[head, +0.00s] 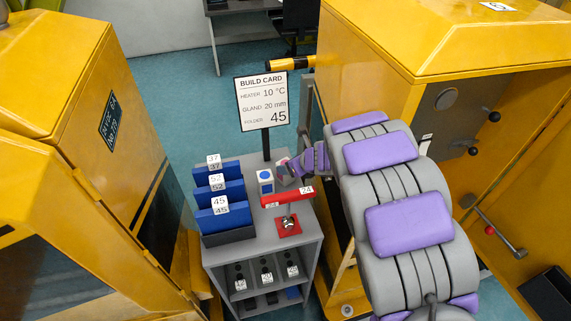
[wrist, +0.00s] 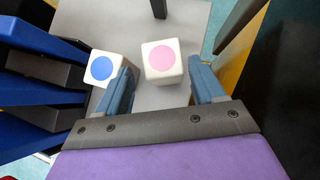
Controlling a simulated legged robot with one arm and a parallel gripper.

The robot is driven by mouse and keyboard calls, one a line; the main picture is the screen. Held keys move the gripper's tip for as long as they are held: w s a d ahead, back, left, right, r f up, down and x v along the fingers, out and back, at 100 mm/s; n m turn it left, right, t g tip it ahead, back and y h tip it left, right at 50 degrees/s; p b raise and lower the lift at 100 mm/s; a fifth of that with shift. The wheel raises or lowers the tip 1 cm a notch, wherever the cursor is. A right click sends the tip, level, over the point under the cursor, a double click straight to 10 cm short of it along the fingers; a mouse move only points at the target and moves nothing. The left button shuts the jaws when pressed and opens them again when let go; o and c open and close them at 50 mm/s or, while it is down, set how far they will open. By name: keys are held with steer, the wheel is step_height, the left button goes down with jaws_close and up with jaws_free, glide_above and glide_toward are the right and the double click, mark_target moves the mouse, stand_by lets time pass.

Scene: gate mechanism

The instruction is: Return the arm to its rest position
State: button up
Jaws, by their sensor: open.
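My gripper (head: 291,167) is above the top of a small grey cart (head: 258,160). In the wrist view its two blue-grey fingers (wrist: 160,72) are apart. A white cube with a pink dot (wrist: 162,62) sits on the cart top between and just beyond the fingertips. Gaps show on both sides of it, and it is partly hidden in the head view. A white cube with a blue dot (head: 265,181) stands to its left and also shows in the wrist view (wrist: 104,68). My arm with purple pads reaches in from the lower right.
Blue folders (head: 219,189) numbered 37, 52 and 45 stand at the cart's left. A red part (head: 287,198) labelled 24 is at its front right. A build card (head: 263,101) rises behind. Yellow cabinets (head: 90,110) flank the cart on both sides.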

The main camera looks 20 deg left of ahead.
steer(key=shift+d, duration=0.35)
steer(key=shift+a+r, duration=0.1)
